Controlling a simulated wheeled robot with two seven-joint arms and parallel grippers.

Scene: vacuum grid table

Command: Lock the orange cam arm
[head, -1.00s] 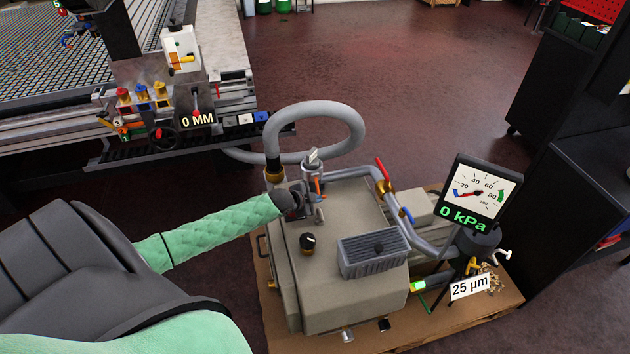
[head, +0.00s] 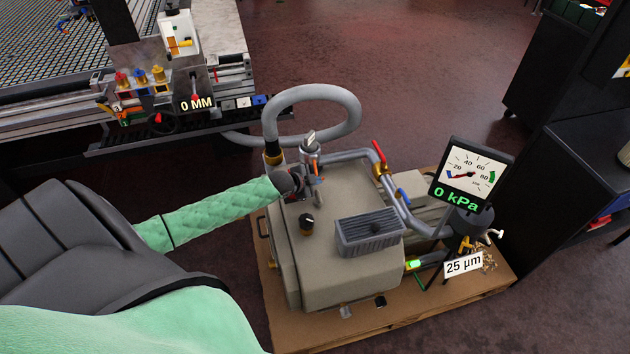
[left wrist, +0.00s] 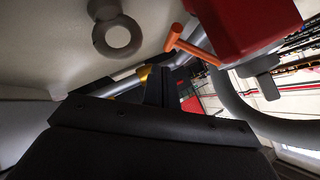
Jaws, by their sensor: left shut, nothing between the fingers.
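The orange cam arm (left wrist: 190,48) shows in the left wrist view as a short bar with a cross end, beside a red block (left wrist: 255,25). In the head view the orange cam arm (head: 318,172) is a small sliver by the upright metal fitting (head: 310,143) on the pump's back left. My left gripper (head: 308,189) is shut and empty, close beside this fitting and above the pump top. Its dark finger (left wrist: 157,86) points toward the orange arm in the wrist view. I cannot tell whether they touch. My right gripper is out of view.
The beige pump (head: 330,265) stands on a wooden pallet (head: 440,312). A grey hose (head: 352,105) loops behind the fitting. A black knob (head: 306,223) and a ribbed grey box (head: 370,232) sit on top. The gauge (head: 468,178) reads 0 kPa.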

